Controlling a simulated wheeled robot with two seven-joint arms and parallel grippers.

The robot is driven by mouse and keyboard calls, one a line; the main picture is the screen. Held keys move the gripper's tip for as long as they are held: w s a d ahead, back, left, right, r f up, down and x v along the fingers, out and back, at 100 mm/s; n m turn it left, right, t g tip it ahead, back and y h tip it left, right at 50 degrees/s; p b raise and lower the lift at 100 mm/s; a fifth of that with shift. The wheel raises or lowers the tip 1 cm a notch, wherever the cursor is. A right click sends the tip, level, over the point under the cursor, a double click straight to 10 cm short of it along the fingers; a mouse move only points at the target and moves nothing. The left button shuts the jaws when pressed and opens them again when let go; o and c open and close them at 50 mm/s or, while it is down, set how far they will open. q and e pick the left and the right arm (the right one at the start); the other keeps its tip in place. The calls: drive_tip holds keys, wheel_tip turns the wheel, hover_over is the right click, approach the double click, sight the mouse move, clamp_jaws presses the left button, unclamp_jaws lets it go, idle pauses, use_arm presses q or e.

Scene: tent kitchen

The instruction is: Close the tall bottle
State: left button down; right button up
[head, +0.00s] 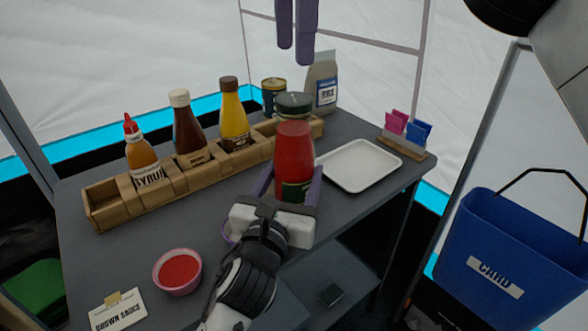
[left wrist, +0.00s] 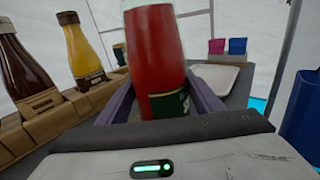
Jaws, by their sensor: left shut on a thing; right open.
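A red bottle (head: 294,150) with a dark green label stands upright between the purple fingers of my left gripper (head: 289,186), which is shut on its lower part. The red bottle also fills the middle of the left wrist view (left wrist: 155,55), its top cut off there. A dark green round lid (head: 294,103) shows at its top in the head view; I cannot tell whether it sits on this bottle or on something behind. My right gripper (head: 297,28) hangs at the top of the head view, fingers down, open and empty, above and apart from the bottle.
A wooden rack (head: 112,204) holds a syrup bottle (head: 142,158), a brown bottle (head: 187,130) and a yellow bottle (head: 233,112). A white tray (head: 358,165) lies right of the red bottle. A pink bowl (head: 178,272) of red sauce stands front left. A blue bin (head: 510,255) is at right.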

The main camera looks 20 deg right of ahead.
sight(294, 98)
drive_tip(key=n, duration=1.2)
drive_tip(key=shift+n, duration=0.4)
drive_tip(key=shift+f, duration=0.1)
drive_tip(key=shift+f, duration=3.9)
